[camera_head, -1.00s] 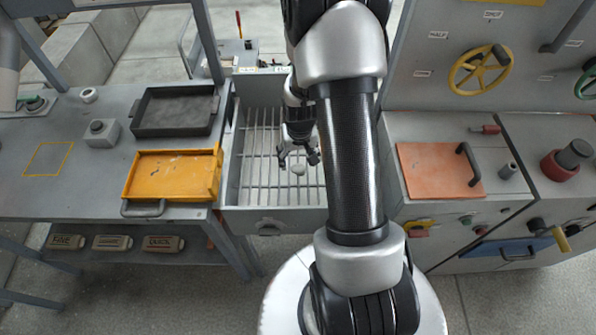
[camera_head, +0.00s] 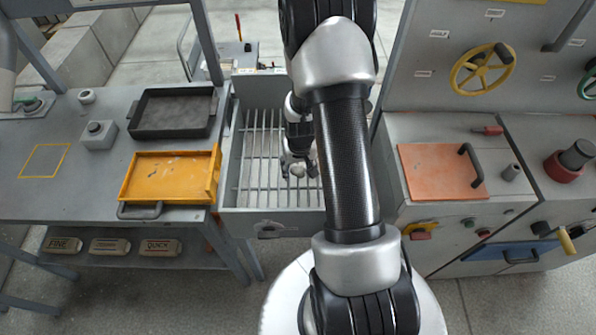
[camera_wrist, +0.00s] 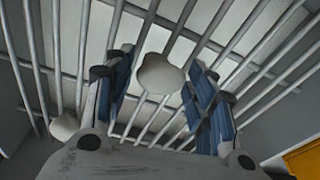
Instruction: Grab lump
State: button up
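A pale, rounded lump (camera_head: 298,171) lies on the bars of a grey grated tray (camera_head: 228,195). In the wrist view the lump (camera_wrist: 160,74) shows between the two blue-padded fingers, with a gap on each side. My gripper (camera_head: 299,165) is open over the lump in the head view; its fingers (camera_wrist: 161,66) are spread in the wrist view. A second pale, rounded thing (camera_wrist: 65,127) shows at the lower left of the wrist view, partly cut off by my gripper body.
An orange tray (camera_head: 172,176) and a dark tray (camera_head: 174,112) stand on the left bench. A cabinet with an orange plate (camera_head: 440,172) is at the right. Raised walls edge the grate, and its left bars are clear.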

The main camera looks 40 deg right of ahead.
jog(key=c, duration=0.8)
jog(key=shift+r, duration=0.1)
